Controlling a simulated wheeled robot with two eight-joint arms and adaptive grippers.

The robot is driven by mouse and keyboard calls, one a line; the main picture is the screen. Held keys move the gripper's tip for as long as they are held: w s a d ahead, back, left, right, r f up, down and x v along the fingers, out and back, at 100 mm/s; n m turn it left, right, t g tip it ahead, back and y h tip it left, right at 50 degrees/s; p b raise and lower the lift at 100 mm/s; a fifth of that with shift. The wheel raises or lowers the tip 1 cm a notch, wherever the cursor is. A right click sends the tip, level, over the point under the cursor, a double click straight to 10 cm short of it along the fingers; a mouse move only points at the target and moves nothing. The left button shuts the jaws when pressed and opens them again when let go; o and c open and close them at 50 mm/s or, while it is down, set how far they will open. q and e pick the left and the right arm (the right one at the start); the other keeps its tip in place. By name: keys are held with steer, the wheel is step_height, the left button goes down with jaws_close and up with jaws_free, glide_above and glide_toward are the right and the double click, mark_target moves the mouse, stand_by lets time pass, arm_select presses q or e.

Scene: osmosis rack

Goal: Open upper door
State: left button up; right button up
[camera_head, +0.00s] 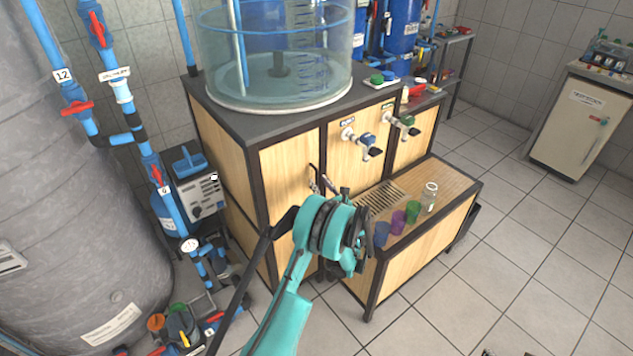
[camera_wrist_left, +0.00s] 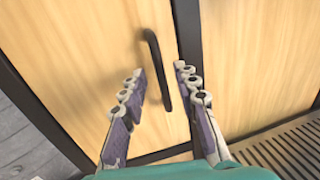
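The upper door (camera_head: 285,175) is a light wood panel in a dark frame on the cabinet's front, below the glass tank. It looks shut. Its handle (camera_head: 314,178) is a thin dark upright bar near the door's right edge. In the left wrist view the handle (camera_wrist_left: 158,70) stands out from the wood panel (camera_wrist_left: 95,60). My left gripper (camera_head: 329,188) is at the handle, its wrist hiding part of the cabinet. In the left wrist view its fingers (camera_wrist_left: 161,72) are open, one on each side of the handle's lower part, with gaps visible. My right gripper is not in view.
A glass tank (camera_head: 275,60) stands on the cabinet. Two taps (camera_head: 368,142) (camera_head: 405,124) stick out to the right. A lower wooden bench (camera_head: 425,260) with a drain grate (camera_head: 381,198), coloured cups (camera_head: 398,222) and a glass bottle (camera_head: 429,196) juts forward. Pipes (camera_head: 165,185) stand left.

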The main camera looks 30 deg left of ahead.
mark_target(317, 180)
arm_select(q)
steer(key=shift+b+x, duration=0.3)
steer(key=shift+x, duration=1.3)
jaws_close()
steer(key=shift+d, duration=0.1)
